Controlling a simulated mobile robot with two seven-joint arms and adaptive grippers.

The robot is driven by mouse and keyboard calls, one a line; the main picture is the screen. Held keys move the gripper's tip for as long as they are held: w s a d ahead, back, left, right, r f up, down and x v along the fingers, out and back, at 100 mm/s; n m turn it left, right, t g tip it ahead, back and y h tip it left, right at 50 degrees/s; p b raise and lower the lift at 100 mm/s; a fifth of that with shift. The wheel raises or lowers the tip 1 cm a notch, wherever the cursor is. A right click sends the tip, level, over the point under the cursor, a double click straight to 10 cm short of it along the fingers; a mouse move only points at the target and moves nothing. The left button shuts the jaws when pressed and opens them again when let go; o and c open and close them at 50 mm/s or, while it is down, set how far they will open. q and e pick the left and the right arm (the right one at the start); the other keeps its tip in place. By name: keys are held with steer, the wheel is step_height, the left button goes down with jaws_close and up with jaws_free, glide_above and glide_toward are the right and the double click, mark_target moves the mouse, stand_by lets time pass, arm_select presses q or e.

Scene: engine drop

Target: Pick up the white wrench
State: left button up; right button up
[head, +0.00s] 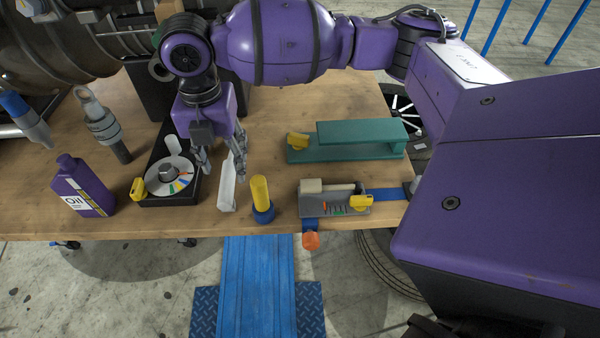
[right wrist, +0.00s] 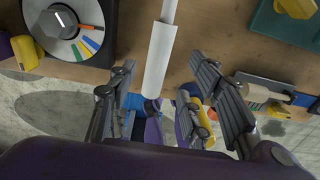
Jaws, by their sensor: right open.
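The white wrench (head: 228,187) is a long, narrow white piece on the wooden table, close to its front edge. In the right wrist view it shows as a thin shaft with a thicker white end (right wrist: 158,62). My right gripper (head: 221,162) is open and points down above the table, at the wrench's far part. In the right wrist view the wrench's thick end lies between the lines of the open fingers (right wrist: 162,105), nearer the left finger. I cannot tell whether a finger touches it. My left gripper is not in view.
Left of the wrench are a black tray with a dial (head: 168,177) and a purple oil bottle (head: 83,187). Close on its right stands a yellow and blue cylinder (head: 261,196). Farther right are a grey holder (head: 312,207) and a teal stand (head: 350,152).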

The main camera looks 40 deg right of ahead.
mark_target(226, 177)
step_height(226, 177, down, 3)
steer(key=shift+r, duration=0.1)
steer(key=f, duration=0.4)
steer(key=shift+w+f, duration=0.2)
steer(key=shift+f, duration=0.1)
steer(key=shift+c, duration=0.5)
steer(key=shift+a+r, duration=0.1)
steer(key=shift+r, duration=0.05)
jaws_close()
